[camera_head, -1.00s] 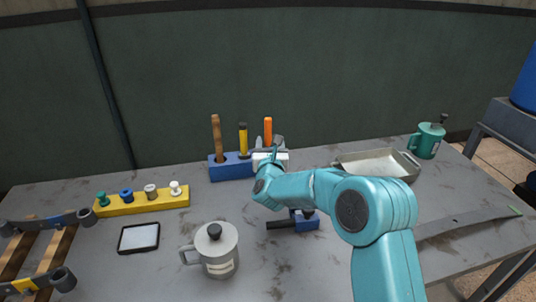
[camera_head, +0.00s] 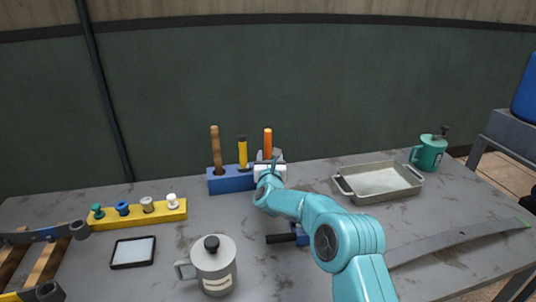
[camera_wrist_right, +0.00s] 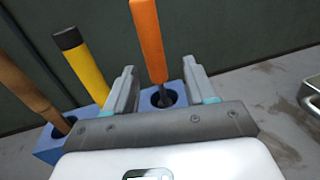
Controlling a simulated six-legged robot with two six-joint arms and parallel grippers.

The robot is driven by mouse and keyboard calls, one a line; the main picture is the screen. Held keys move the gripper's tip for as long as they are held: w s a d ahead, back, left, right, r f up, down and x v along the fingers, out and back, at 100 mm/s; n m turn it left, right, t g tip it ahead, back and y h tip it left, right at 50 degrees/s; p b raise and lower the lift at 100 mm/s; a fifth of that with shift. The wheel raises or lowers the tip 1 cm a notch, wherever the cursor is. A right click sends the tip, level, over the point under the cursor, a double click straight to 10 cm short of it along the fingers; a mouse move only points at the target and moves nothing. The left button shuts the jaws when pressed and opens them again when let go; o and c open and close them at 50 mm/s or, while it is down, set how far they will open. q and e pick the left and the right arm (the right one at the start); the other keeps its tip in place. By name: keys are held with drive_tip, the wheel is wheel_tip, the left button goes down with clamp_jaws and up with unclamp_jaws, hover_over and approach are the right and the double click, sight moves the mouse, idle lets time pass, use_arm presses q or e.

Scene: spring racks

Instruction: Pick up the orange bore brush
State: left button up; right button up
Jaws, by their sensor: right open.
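The orange bore brush (camera_head: 267,143) stands upright in the right-hand hole of the blue holder (camera_head: 232,180), handle up. In the right wrist view the orange handle (camera_wrist_right: 148,38) rises between the two fingers, with its thin lower part entering the holder's hole (camera_wrist_right: 163,97). My right gripper (camera_head: 269,160) is at the holder's right end; in the wrist view the open gripper (camera_wrist_right: 160,82) has one finger on each side of the brush, with gaps showing. The brush's lower end is hidden in the hole. My left gripper is not in view.
A yellow-handled tool (camera_head: 242,152) and a brown wooden handle (camera_head: 215,148) stand in the same holder, left of the brush. A metal tray (camera_head: 352,192) lies to the right. A grey lidded mug (camera_head: 214,268) and a yellow rack (camera_head: 140,218) are nearer and left.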

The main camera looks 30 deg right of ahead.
sight(268, 150)
drive_tip(key=x, duration=0.1)
drive_tip(key=p+x, duration=0.1)
drive_tip(key=x, duration=0.1)
drive_tip(key=shift+w+a+r+p, duration=0.1)
drive_tip(key=shift+a+p, duration=0.2)
drive_tip(key=shift+p+x, duration=0.35)
drive_tip(key=shift+x, duration=0.65)
clamp_jaws()
